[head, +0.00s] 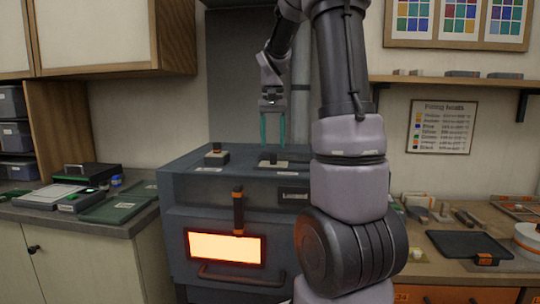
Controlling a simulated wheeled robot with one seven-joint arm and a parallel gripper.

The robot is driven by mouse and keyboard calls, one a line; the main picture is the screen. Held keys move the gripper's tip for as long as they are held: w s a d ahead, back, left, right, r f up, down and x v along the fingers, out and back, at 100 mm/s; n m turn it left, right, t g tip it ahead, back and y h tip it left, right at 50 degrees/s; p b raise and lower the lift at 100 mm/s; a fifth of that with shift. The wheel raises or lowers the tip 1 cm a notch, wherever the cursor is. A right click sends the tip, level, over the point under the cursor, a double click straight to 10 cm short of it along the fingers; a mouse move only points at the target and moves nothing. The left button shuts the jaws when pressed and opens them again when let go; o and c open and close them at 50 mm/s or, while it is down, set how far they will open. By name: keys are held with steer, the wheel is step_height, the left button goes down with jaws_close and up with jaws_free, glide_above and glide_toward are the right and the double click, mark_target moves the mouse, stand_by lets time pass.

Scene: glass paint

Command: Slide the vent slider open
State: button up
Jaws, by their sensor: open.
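The dark blue-grey kiln (180,185) stands in the middle of the head view. On its top, a pale plate with a dark upright knob (271,158) looks like the vent slider, but its label is too small to read. A second dark knob on a block (216,154) sits on the top to the left. My gripper (272,143) points down with its teal fingers apart and empty. It is over the pale plate, its tips just above or near the knob; contact cannot be told. My arm hides the kiln's right side.
An orange and black upright handle (238,210) is on the kiln's front, over a glowing window (212,247). The left counter holds dark green trays (114,208). The right bench holds a black tray (467,244). A dark pipe rises behind the kiln.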

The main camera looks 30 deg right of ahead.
mark_target(273, 154)
step_height(273, 154, down, 5)
steer(key=shift+d, duration=0.1)
stand_by(0.3)
jaws_close()
stand_by(1.3)
